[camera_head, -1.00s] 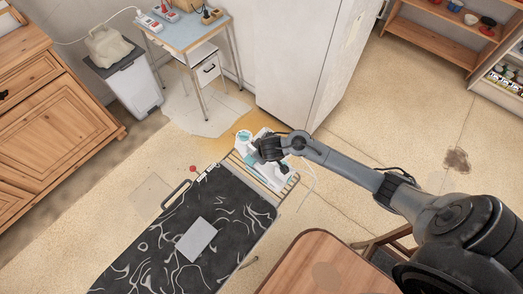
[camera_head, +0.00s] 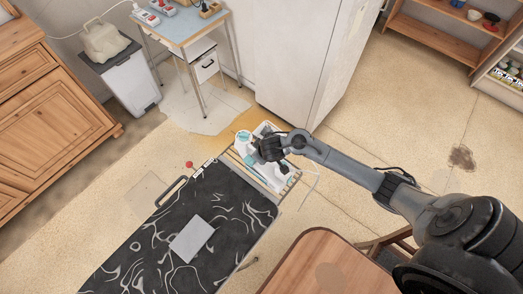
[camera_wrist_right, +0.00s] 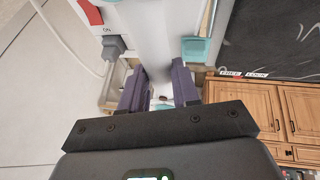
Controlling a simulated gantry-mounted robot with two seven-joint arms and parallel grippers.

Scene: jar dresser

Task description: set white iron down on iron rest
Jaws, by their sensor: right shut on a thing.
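The white iron (camera_head: 242,148) with teal parts is at the far end of the ironing board (camera_head: 160,245), over the iron rest (camera_head: 291,186). My right gripper (camera_head: 266,151) is shut on the iron. In the right wrist view, the fingers of the right gripper (camera_wrist_right: 160,92) are on either side of a pale part, and white iron surface (camera_wrist_right: 152,40) lies beyond. The head view does not clearly show whether the iron's base touches the rest. The arm and gripper hide part of the iron. My left gripper is not in view.
A grey patch (camera_head: 191,239) lies on the black patterned board cover. A pale cord (camera_head: 314,188) runs right of the rest. A tall white cabinet (camera_head: 305,50) stands behind, a blue-topped side table (camera_head: 185,25) at back left, and a wooden table (camera_head: 325,262) in front.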

